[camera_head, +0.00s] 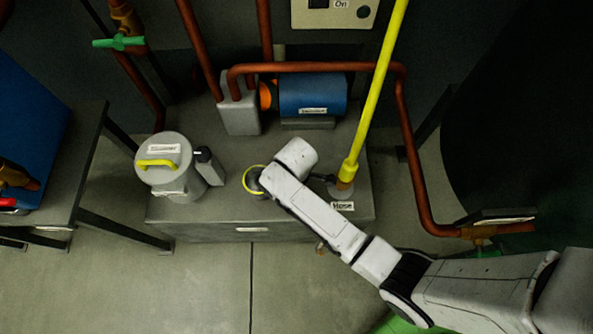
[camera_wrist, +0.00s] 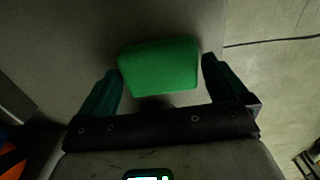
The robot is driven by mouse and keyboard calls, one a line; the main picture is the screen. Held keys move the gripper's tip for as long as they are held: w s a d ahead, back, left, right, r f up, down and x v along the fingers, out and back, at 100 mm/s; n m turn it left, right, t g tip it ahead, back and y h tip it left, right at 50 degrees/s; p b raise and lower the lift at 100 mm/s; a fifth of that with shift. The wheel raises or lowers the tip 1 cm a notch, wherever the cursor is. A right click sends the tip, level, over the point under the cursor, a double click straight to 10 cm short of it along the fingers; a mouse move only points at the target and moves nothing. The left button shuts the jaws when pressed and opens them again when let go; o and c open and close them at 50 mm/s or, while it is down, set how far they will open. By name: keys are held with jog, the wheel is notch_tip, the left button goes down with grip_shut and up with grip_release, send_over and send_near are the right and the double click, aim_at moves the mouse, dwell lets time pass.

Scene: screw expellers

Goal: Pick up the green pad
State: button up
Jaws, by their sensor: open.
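The green pad (camera_wrist: 160,66) is a bright green block with rounded corners on a plain grey surface in the wrist view. My gripper (camera_wrist: 162,72) is open, with one dark green finger to the left of the pad and one to its right. The pad shows between the fingers, and I see no clear contact; how far it is in depth, I cannot tell. In the head view, my arm reaches over the grey tank top, and its end hides the gripper and the pad.
A grey lidded canister (camera_head: 172,178) with a yellow handle stands left on the tank top (camera_head: 220,212). A yellow-rimmed opening (camera_head: 253,180) lies beside my arm. A yellow pole (camera_head: 372,95) rises to the right. A blue motor (camera_head: 312,94) and copper pipes (camera_head: 405,125) stand behind.

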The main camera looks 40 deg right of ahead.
jog(key=c, duration=0.8)
jog(key=shift+c, duration=0.2)
jog(key=shift+r, duration=0.2)
jog(key=shift+r, duration=0.25)
notch_tip(320, 180, up, 2)
jog(key=shift+r+p, duration=0.1)
jog(key=shift+p, duration=0.45)
jog(key=s+d+r+p, duration=0.2)
jog(key=s+r+p, duration=0.2)
jog(key=s+r, duration=0.6)
jog(key=s, duration=0.3)
jog(key=shift+s, duration=0.4)
jog(key=shift+d, duration=0.1)
